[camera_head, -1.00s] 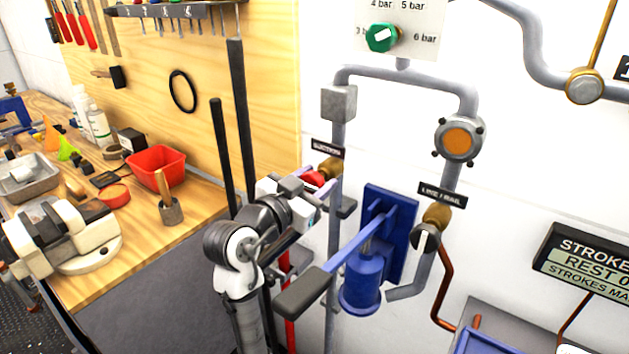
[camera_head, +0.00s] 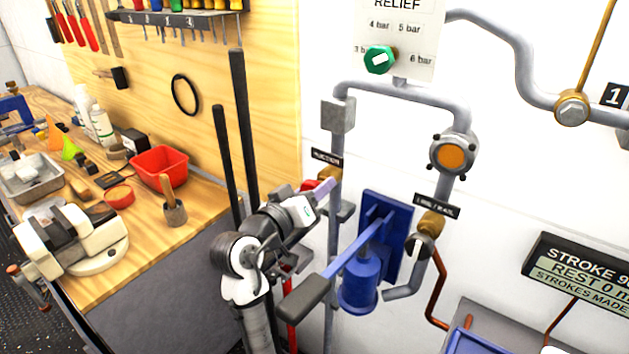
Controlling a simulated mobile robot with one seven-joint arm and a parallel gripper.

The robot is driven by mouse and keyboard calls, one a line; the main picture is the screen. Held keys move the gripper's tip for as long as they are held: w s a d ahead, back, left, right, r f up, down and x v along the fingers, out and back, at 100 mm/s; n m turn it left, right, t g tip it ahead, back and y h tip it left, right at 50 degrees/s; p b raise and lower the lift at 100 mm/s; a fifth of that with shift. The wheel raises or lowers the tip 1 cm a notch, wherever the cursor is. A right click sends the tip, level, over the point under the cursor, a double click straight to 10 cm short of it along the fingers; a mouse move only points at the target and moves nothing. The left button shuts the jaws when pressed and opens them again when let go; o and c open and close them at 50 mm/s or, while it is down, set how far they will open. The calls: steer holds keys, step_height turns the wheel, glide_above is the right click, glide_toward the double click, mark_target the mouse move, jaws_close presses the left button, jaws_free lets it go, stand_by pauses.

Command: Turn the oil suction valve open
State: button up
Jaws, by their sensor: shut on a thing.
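The suction valve has a brass body (camera_head: 329,172) on the left grey pipe, under a small black label (camera_head: 327,160) too blurred to read clearly. Its red handle (camera_head: 311,185) is mostly hidden behind my gripper, so its angle is hard to tell. My gripper (camera_head: 320,188) reaches up from the lower left and is shut on the red handle. Its pale purple fingers lie at the handle, in front of the pipe.
The blue hand pump (camera_head: 361,283) with its long blue lever and dark grip (camera_head: 304,299) stands close to the right of my arm. Black upright bars (camera_head: 244,130) stand behind it. The workbench (camera_head: 206,218) is at left; a second valve (camera_head: 424,240) sits right.

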steer(key=n+p, duration=0.2)
steer(key=n, duration=0.2)
steer(key=shift+r+n, duration=0.1)
steer(key=shift+n, duration=0.2)
steer(key=shift+n+p, duration=0.4)
steer(key=shift+n, duration=1.9)
steer(key=o, duration=1)
